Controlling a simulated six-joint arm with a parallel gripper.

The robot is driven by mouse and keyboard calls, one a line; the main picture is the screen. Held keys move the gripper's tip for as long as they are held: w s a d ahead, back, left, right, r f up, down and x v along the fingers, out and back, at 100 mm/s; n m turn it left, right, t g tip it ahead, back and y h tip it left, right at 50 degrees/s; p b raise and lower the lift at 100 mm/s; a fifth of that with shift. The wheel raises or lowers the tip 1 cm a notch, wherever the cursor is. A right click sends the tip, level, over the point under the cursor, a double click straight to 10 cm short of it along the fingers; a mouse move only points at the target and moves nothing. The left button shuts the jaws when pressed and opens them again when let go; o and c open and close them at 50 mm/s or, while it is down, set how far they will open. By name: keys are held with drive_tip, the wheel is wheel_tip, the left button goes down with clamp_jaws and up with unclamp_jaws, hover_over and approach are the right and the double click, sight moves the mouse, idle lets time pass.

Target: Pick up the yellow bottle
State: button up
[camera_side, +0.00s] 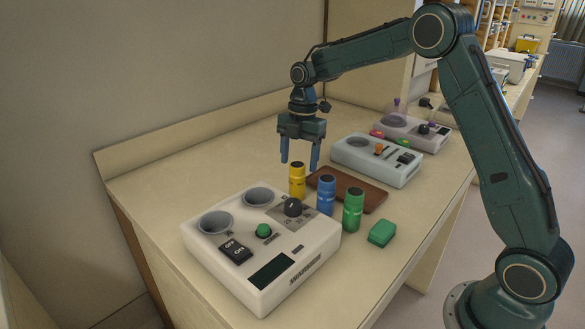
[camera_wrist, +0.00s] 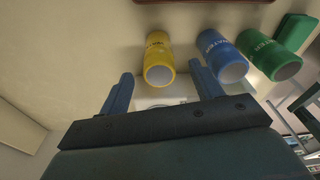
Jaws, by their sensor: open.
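The yellow bottle (camera_side: 297,181) stands upright on the table behind the white warmer box, left of a blue bottle (camera_side: 326,195) and a green bottle (camera_side: 353,209). My gripper (camera_side: 300,168) is open, with its fingers pointing down near the yellow bottle's top in the side view. In the wrist view the yellow bottle (camera_wrist: 158,60) appears beyond the fingertips of my gripper (camera_wrist: 160,82), roughly between them, with nothing held. The blue bottle (camera_wrist: 222,56) is close beside the right finger there. The side view does not show whether the fingers overlap the bottle in height.
The white warmer box (camera_side: 215,262) with two round wells stands in front. A brown tray (camera_side: 362,197) lies behind the bottles, with a grey device (camera_side: 376,170) beyond. A green block (camera_side: 382,233) lies right of the green bottle. The table left of the yellow bottle is clear.

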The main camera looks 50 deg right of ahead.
sight(297, 175)
drive_tip(key=shift+a+f, duration=0.2)
drive_tip(key=shift+f, duration=1.1)
drive_tip(key=shift+a+f, duration=0.2)
drive_tip(key=shift+f, duration=1.1)
drive_tip(key=c, duration=1.2)
